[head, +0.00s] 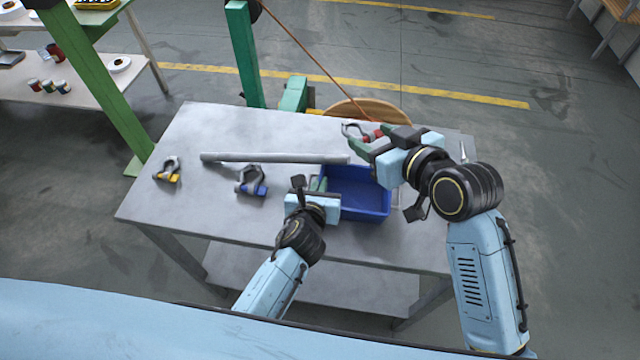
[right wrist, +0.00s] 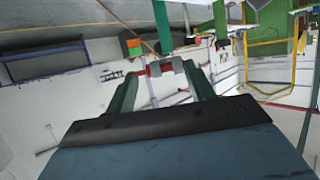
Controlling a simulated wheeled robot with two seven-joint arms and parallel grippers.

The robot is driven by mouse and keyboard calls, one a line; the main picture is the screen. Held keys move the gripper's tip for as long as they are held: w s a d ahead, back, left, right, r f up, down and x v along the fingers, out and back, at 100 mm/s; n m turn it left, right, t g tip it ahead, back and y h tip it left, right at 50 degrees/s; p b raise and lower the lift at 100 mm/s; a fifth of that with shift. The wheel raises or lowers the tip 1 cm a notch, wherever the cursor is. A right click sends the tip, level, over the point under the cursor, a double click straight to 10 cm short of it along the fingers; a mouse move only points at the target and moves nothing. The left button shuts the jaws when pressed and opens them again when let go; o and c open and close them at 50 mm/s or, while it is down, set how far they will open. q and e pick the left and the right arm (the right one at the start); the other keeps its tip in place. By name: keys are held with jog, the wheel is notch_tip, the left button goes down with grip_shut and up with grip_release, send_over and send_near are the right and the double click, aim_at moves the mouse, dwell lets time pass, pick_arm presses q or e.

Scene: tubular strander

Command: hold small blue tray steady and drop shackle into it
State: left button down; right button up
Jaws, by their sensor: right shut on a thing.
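The small blue tray (head: 352,206) stands on the grey metal table, right of its middle. My left gripper (head: 318,184) is at the tray's left wall; its fingers are mostly hidden, so I cannot tell whether they are closed on the rim. My right gripper (head: 368,140) is shut on a shackle with a red pin (head: 372,135) and a grey bow, held above the table, beyond the tray's far edge in the picture. In the right wrist view the shackle (right wrist: 160,67) sits between the two green fingers (right wrist: 158,85).
A shackle with a yellow pin (head: 168,170) and one with a blue pin (head: 251,182) lie on the table (head: 180,217). A long grey bar (head: 270,158) lies behind them. A spike-like tool (head: 464,153) is at the right. A green post (head: 244,55) stands beyond the table.

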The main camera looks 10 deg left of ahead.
jog(key=shift+f, duration=0.1)
notch_tip(320, 180, down, 11)
dwell(1.5)
jog(key=shift+f, duration=0.1)
jog(key=o, duration=1.2)
jog(key=shift+c, duration=0.2)
jog(key=v, duration=1.2)
pick_arm(q)
jog(key=c, duration=1.6)
grip_release()
